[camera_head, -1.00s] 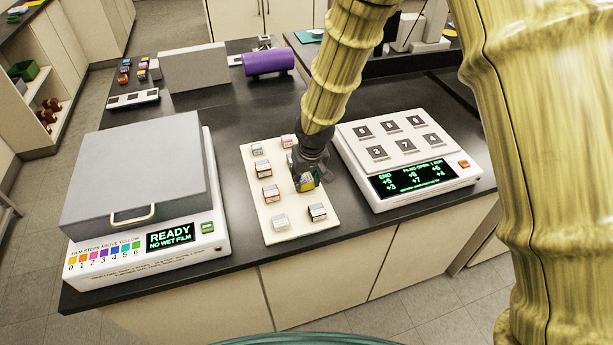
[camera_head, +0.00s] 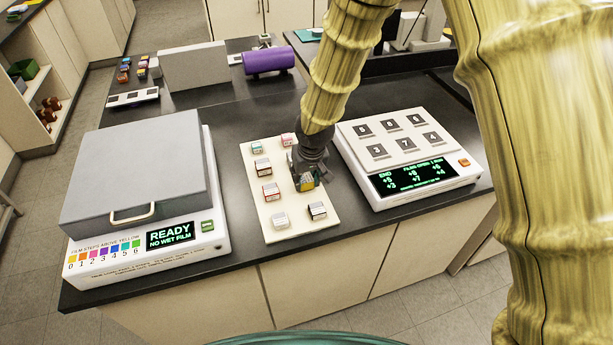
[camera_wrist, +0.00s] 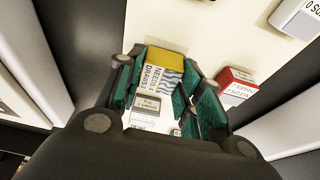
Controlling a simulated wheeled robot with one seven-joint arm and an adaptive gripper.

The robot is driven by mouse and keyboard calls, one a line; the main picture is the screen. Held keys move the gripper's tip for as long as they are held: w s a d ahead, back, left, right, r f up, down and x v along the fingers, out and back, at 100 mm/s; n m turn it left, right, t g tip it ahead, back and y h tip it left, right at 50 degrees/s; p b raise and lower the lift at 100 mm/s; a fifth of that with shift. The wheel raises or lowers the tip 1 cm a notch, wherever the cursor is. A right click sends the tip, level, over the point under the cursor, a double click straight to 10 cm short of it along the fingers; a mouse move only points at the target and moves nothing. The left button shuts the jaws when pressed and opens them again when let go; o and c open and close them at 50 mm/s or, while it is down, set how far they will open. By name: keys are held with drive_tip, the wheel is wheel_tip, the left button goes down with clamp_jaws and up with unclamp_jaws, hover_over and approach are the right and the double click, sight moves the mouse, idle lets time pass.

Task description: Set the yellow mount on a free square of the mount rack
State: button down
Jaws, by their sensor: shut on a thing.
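My gripper (camera_head: 307,183) is shut on the yellow mount, a small block with a yellow side and a white printed label. The mount (camera_wrist: 158,66) sits between the teal finger pads in the wrist view, and a bit of its yellow shows in the head view (camera_head: 306,186). The mount rack (camera_head: 257,210) is the cream board under my gripper. The held mount is over the rack's right-middle part; I cannot tell whether it touches the board. Several other mounts stand on the rack, including a red one (camera_wrist: 237,82) and a dark-sided one (camera_head: 317,210).
A lidded machine reading READY (camera_head: 140,190) stands left of the rack. A white device with numbered pads and a green-lit display (camera_head: 410,160) stands close on the right. A purple cylinder (camera_head: 268,60) lies behind. Dark bench shows between the rack and both machines.

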drive_tip(key=shift+f, duration=0.35)
drive_tip(key=c, duration=0.9)
unclamp_jaws()
drive_tip(key=shift+o, duration=0.2)
drive_tip(key=shift+r, duration=0.1)
drive_tip(key=shift+c, duration=0.4)
drive_tip(key=p+v, duration=0.4)
drive_tip(key=v, duration=0.2)
drive_tip(key=shift+r, duration=0.4)
drive_tip(key=v, duration=1.2)
